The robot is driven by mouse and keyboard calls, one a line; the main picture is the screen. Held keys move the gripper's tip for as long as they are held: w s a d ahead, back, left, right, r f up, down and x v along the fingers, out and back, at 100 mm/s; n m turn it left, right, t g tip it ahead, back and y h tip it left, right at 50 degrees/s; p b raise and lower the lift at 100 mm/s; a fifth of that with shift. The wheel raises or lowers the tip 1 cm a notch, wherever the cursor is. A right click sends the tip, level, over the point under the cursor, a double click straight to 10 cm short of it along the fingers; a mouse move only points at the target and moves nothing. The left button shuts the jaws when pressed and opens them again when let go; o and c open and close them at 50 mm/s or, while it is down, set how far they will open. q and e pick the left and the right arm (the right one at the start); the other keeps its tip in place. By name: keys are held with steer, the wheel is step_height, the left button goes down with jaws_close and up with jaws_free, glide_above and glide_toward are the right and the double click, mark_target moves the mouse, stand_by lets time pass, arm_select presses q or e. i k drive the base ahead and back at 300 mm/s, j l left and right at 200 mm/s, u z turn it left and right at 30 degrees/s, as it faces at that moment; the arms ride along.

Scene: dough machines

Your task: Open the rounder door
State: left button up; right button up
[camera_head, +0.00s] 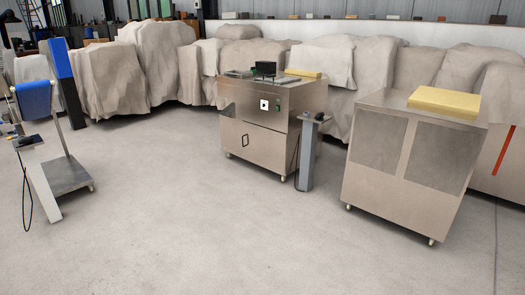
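A metal machine on castors (273,108), which I take to be the rounder, stands in the middle of the view, some distance ahead. Its lower front has a flat door panel (262,146) with a small dark handle (245,141). The door looks shut, flush with the front. A small white marker and green buttons show on the machine's upper front. Neither of my grippers is in view.
A grey post with a small top (307,150) stands at the machine's right front. A large metal cabinet (413,165) is to the right. A wheeled stand (65,173) is at left. The concrete floor (210,220) ahead is clear. Covered shapes line the back.

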mark_target(262, 145)
steer(key=i+u, duration=0.2)
steer(key=i, duration=2.75)
